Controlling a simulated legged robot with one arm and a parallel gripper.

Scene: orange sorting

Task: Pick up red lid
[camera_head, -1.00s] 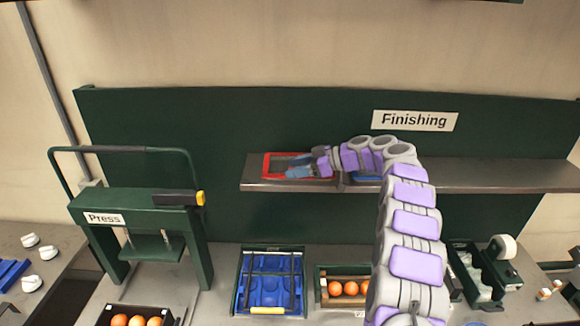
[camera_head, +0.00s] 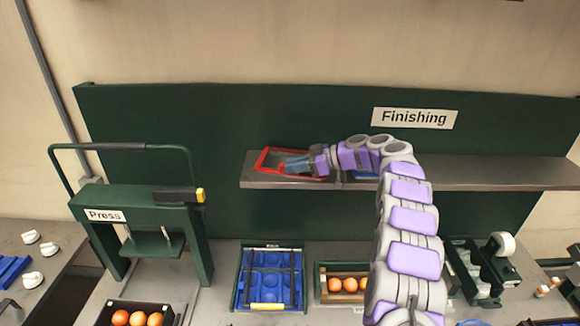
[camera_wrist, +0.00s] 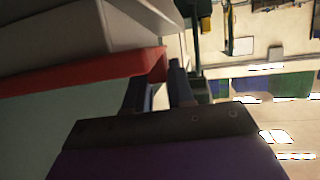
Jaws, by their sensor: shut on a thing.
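The red lid (camera_head: 266,158) is a red rectangular frame at the left part of the shelf under the "Finishing" sign. It sits tilted in the head view, with its far left edge turned. My gripper (camera_head: 290,164) reaches it from the right, and my arm covers its right side. In the wrist view the lid's red edge (camera_wrist: 95,72) runs in from the left to the two dark fingers (camera_wrist: 160,85). The fingers are shut on this edge. I cannot tell whether the lid is fully clear of the shelf.
The grey shelf (camera_head: 480,173) is otherwise mostly bare to the right. Below stand a green press (camera_head: 140,205), a blue tray (camera_head: 268,280), a crate of oranges (camera_head: 320,272) and another dark crate (camera_head: 112,306). A green back panel (camera_head: 230,120) rises behind the shelf.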

